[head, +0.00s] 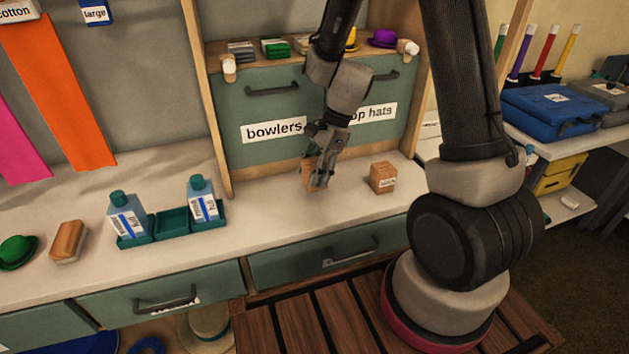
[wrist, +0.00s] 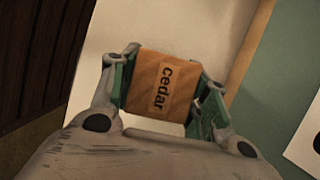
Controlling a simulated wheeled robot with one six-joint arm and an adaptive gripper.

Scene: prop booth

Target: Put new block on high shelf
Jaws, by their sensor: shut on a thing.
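A small wooden block (wrist: 157,87) with a label reading "cedar" sits between my gripper's fingers (wrist: 165,93) in the wrist view. My gripper (head: 314,181) is shut on it, at the white counter in front of the "bowlers" panel; in the head view the block (head: 308,174) is partly hidden by the fingers. I cannot tell whether the block touches the counter. A second similar labelled block (head: 382,178) stands on the counter to the right; its label is too small to read. A shelf (head: 262,62) above the green panel holds folded cloths and small hats.
A green tray (head: 172,222) with two labelled bottles stands on the counter to the left. A brush-like wooden block (head: 68,241) and a green hat (head: 17,251) lie further left. White-ended wooden pegs (head: 229,66) project beside the panel. A wooden post (head: 204,100) bounds the bay's left side.

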